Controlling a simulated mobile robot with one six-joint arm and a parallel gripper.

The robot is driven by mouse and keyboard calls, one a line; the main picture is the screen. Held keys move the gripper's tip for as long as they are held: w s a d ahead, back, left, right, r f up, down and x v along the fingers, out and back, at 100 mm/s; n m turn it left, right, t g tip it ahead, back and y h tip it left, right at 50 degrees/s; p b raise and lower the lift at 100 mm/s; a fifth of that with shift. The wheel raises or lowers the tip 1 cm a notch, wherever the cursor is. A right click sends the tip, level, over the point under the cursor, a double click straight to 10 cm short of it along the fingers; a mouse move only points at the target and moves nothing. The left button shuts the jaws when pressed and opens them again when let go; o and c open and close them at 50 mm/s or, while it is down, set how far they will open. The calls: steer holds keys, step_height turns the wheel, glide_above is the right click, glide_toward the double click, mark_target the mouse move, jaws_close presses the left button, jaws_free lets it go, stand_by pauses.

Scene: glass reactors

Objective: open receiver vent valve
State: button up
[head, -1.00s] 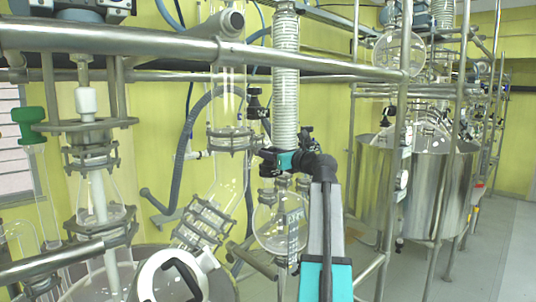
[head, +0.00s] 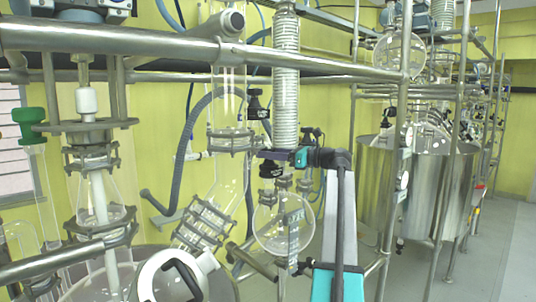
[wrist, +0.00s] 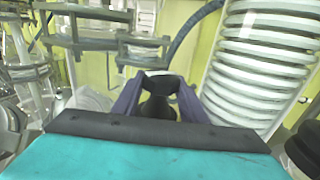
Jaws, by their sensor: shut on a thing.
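My gripper (head: 268,154) is at the lower end of the ribbed condenser column, above the round glass receiver flask (head: 284,228). In the wrist view my gripper (wrist: 157,78) has its two dark purple fingers closed around a black valve knob (wrist: 157,106). The fingers hide part of the knob, so its turn angle cannot be told. In the head view a black knob (head: 270,169) shows just below the fingers. A second black valve handle (head: 257,108) sits higher, left of the column, clear of my gripper.
The ribbed column (head: 286,85) stands close by my gripper and fills the right of the wrist view. A steel frame rail (head: 180,48) crosses above. Clamped glass tubing (head: 205,220) is at left. A large steel vessel (head: 430,190) stands at right, with open floor beyond.

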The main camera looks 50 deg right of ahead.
steer(key=shift+n+y, duration=0.4)
steer(key=shift+y, duration=0.2)
steer(key=o, duration=0.8)
steer(key=b+v, duration=0.1)
steer(key=v, duration=0.3)
steer(key=b+v, duration=0.2)
steer(key=v, duration=0.3)
steer(key=b+v, duration=0.1)
steer(key=v, duration=0.4)
steer(key=shift+r+b, duration=0.25)
steer(key=shift+b, duration=0.05)
steer(key=shift+w, duration=0.1)
